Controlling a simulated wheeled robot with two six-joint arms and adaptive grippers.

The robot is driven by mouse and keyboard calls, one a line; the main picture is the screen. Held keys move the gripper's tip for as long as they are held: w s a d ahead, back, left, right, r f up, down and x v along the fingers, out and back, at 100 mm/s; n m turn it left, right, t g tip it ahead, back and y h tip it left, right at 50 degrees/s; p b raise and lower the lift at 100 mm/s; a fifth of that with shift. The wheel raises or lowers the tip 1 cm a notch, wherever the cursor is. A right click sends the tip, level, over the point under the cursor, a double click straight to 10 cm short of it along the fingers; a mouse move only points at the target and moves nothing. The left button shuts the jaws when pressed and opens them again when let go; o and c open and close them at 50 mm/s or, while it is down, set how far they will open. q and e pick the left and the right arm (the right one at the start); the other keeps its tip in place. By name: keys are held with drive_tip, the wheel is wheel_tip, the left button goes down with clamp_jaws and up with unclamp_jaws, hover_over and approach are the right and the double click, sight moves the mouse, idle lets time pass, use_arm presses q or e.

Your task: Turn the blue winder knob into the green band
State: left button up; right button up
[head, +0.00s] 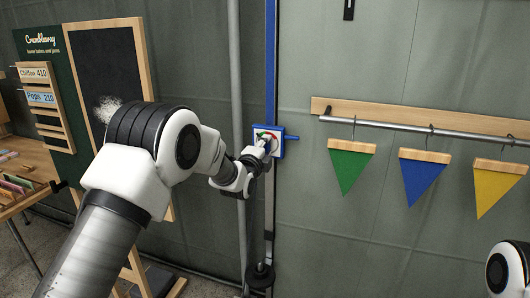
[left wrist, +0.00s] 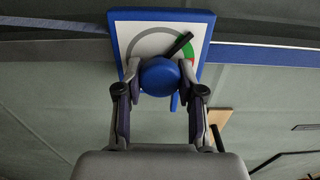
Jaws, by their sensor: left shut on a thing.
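The blue winder knob (left wrist: 159,80) sits on a white dial plate with a blue frame (left wrist: 118,34), mounted on the wall. My left gripper (left wrist: 160,70) is shut on the knob, one finger on each side. A black pointer (left wrist: 179,45) slants up and right from the knob in the left wrist view. Its tip is at the upper end of the green band (left wrist: 190,54), where a grey arc meets it; I cannot tell if it is inside. In the head view my left gripper (head: 261,149) covers much of the dial (head: 277,133). My right gripper is out of view.
A blue upright (head: 271,60) runs above the dial, with a grey pole (head: 235,70) beside it. Green (head: 348,168), blue (head: 422,178) and yellow (head: 495,190) pennants hang from a rail at the right. A chalkboard easel (head: 105,60) stands at the left.

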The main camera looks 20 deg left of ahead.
use_arm(q)
drive_tip(key=shift+m+b, duration=0.7)
drive_tip(key=shift+m, duration=1.3)
drive_tip(key=o, duration=1.1)
drive_tip(key=shift+f, duration=0.1)
drive_tip(key=shift+o, duration=0.2)
drive_tip(key=s, duration=1.2)
drive_tip(key=shift+a, duration=0.25)
